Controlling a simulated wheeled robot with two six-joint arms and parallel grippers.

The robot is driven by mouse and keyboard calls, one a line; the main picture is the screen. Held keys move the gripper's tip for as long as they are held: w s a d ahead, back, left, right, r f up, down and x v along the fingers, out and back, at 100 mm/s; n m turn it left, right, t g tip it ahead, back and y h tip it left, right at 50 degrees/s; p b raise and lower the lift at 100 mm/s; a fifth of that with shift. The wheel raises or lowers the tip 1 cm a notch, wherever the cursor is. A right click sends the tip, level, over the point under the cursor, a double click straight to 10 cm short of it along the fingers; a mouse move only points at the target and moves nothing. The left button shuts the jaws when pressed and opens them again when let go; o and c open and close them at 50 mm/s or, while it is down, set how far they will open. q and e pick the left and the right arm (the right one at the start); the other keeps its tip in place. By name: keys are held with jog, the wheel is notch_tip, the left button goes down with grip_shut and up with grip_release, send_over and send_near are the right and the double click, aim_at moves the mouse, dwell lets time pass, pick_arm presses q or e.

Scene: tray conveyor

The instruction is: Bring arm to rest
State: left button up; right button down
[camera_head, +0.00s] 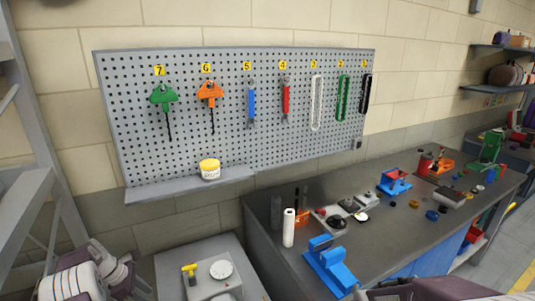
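Part of my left arm, with white and dark purple links, shows in the bottom left corner of the head view. Its gripper fingers cannot be made out. A dark purple piece of my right arm shows at the bottom edge, right of the middle. Its gripper is outside the picture. No object is seen held by either arm.
A grey pegboard (225,138) with numbered hanging tools has a ledge bearing a yellow-lidded tub (210,169). A long workbench (285,259) carries a blue vise (330,267), a white cylinder (289,228) and small parts. A grey cabinet (171,262) stands near my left arm.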

pick_arm(q)
jog(key=d+r+m+y, duration=0.1)
jog(key=d+r+m, duration=0.5)
jog(key=d+r, duration=1)
jog(key=s+d+f+m+y, duration=0.1)
jog(key=s+d+m, duration=0.35)
jog(key=s, duration=0.25)
jog(key=s+d+f+m+y, duration=0.1)
jog(key=s+d+m, duration=0.35)
jog(key=s, duration=0.35)
jog(key=s+a+f+m+g, duration=0.1)
jog(key=s+a+f+m, duration=0.1)
jog(key=s+f+m, duration=0.2)
jog(key=s+m, duration=0.2)
jog(key=shift+s+f+m+y, duration=0.3)
jog(key=shift+m, duration=0.1)
jog(key=shift+s+a, duration=0.1)
jog(key=shift+s, duration=0.05)
